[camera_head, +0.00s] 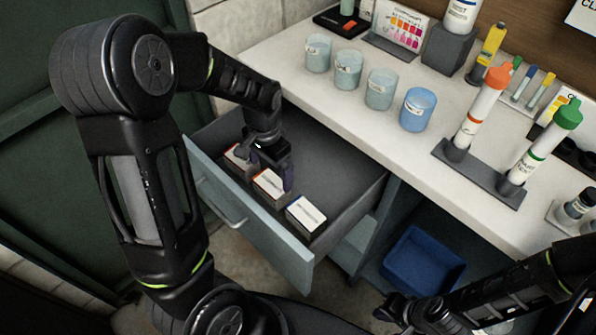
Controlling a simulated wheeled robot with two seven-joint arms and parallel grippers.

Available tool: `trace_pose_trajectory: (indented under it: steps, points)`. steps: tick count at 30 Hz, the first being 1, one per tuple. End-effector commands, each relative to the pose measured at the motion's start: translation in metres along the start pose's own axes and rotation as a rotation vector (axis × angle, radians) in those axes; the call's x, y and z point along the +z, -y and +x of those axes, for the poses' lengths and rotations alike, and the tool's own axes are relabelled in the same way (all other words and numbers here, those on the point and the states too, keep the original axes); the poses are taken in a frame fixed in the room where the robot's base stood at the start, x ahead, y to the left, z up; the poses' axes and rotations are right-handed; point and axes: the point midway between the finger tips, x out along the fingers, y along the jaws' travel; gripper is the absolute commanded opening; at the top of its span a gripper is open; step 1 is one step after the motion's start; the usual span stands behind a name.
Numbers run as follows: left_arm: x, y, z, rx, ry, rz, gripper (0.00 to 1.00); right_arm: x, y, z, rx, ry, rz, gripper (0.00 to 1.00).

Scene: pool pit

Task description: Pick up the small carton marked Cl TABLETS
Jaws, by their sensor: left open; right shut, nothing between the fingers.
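Several small cartons stand in a row inside the open drawer (335,203), along its front: a left carton (236,158), a middle carton (267,186) with a white top and an orange edge, and a right carton (306,213) with a white top and a dark edge. Their print is too small to read, so I cannot tell which is marked Cl TABLETS. My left gripper (268,180) is open, low in the drawer at the middle carton and partly in front of it. I cannot tell whether it touches. My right gripper (390,308) is shut and empty at the lower right, away from the drawer.
The drawer front (245,222) and its side walls bound the cartons. The white counter (350,118) above holds several beakers, including a blue beaker (418,108), and a rack (480,172) with tall tubes. A blue bin (422,262) sits below the counter. The drawer's back is clear.

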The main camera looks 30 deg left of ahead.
Motion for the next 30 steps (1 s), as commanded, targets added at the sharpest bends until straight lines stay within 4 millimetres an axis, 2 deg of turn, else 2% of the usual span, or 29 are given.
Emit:
trace_pose_trajectory:
  steps: [2,10,18,30]
  points:
    - [0.005,-0.001,0.000,0.004,0.019,0.004,1.00,0.006,-0.003,0.002,0.004,0.010,-0.010,0.00]
    - [0.005,-0.001,0.001,0.005,0.020,0.003,1.00,0.005,-0.002,0.001,0.004,0.008,-0.010,0.00]
    - [0.006,-0.001,0.025,0.005,0.022,0.004,1.00,0.005,-0.003,0.003,0.004,0.008,-0.009,0.00]
    - [0.005,-0.001,0.031,0.005,0.021,0.003,1.00,0.004,-0.003,0.002,0.003,0.007,-0.009,0.00]
